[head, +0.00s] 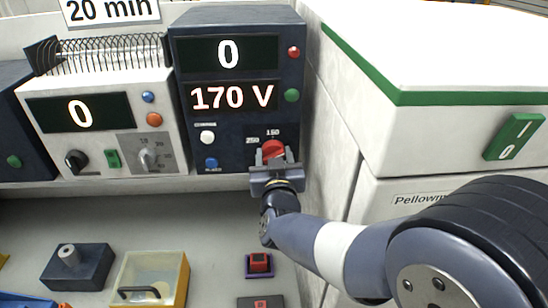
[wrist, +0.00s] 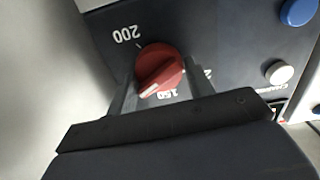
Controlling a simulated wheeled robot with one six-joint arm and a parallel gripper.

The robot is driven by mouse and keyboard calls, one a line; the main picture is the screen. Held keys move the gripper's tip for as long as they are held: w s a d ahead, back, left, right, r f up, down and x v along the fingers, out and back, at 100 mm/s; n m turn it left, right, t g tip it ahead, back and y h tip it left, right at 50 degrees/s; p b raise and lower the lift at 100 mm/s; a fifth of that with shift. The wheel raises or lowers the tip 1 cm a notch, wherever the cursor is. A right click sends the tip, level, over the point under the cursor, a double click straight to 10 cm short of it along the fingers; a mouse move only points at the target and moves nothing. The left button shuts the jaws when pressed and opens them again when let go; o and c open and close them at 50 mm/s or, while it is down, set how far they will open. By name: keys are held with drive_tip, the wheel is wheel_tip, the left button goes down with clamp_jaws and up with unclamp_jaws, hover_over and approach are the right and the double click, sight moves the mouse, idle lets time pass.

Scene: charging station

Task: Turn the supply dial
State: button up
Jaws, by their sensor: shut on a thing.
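The red supply dial (head: 273,149) is on the lower right of the dark supply unit's front. In the wrist view the dial (wrist: 160,68) has a pale pointer mark at its lower left. Upside-down numbers 200 and 150 are printed round it, and another is partly hidden at right. My gripper (head: 274,160) is shut on the dial, one finger on each side, and the fingers (wrist: 162,84) also show in the wrist view. The supply unit (head: 222,125) shows 0 on its upper display and 170 V on its lower display (head: 234,97).
A white tester (head: 105,140) with its own knobs stands left of the supply. A white cabinet (head: 400,130) with a green switch is at right.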

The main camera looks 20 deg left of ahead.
drive_tip(key=shift+f+m+b, duration=0.25)
drive_tip(key=shift+m+b, duration=0.95)
drive_tip(key=shift+b, duration=0.5)
drive_tip(key=shift+d+r+m+b, duration=0.1)
drive_tip(key=shift+r+m+b, duration=0.1)
drive_tip(key=shift+m+b, duration=1.4)
drive_tip(key=o, duration=1)
drive_tip(key=shift+c, duration=0.2)
drive_tip(key=b+v, duration=0.1)
drive_tip(key=v, duration=0.9)
drive_tip(key=shift+s+d, duration=0.15)
drive_tip(key=shift+s, duration=0.2)
drive_tip(key=shift+r, duration=0.1)
